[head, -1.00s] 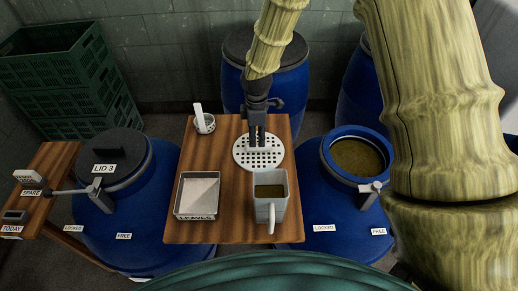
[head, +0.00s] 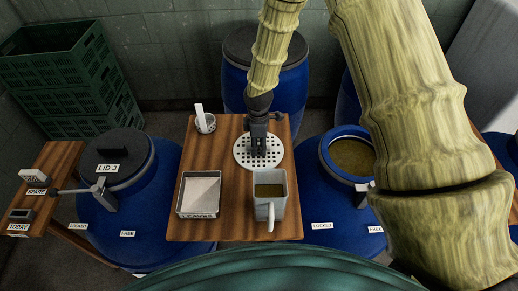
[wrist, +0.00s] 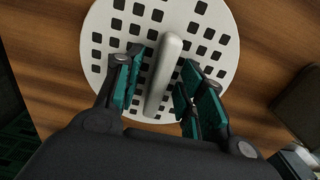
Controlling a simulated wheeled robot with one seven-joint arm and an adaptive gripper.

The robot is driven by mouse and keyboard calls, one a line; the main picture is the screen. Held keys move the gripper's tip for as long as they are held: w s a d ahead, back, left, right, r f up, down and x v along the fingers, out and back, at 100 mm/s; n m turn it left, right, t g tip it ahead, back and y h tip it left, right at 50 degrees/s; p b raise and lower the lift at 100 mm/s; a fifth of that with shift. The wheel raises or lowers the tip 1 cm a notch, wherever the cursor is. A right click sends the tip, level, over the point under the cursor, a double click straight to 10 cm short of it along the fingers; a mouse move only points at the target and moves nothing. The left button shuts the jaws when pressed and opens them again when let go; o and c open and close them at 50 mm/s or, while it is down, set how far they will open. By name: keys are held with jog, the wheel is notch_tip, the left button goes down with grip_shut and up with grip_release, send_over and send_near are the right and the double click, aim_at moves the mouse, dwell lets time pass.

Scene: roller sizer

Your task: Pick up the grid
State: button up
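The grid is a round white disc with square holes (head: 242,153), lying on the wooden table. In the wrist view the grid (wrist: 215,45) has a raised white bar handle (wrist: 164,75) across its middle. My gripper (head: 259,150) is over the grid, pointing down. In the wrist view my gripper (wrist: 157,88) is open, with one teal-padded finger on each side of the bar. A gap shows between the bar and each finger. How far down the fingertips reach beside the bar is hard to tell.
On the table (head: 215,150) stand a grey jug (head: 278,208) of brownish liquid, a LEAVES tray (head: 181,205) and a small cup (head: 204,124) holding a white tool. Blue barrels flank it: one closed by LID 3 (head: 110,152), one open (head: 330,195).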

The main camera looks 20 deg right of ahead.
jog(key=shift+f, duration=0.15)
grip_shut()
dwell(0.4)
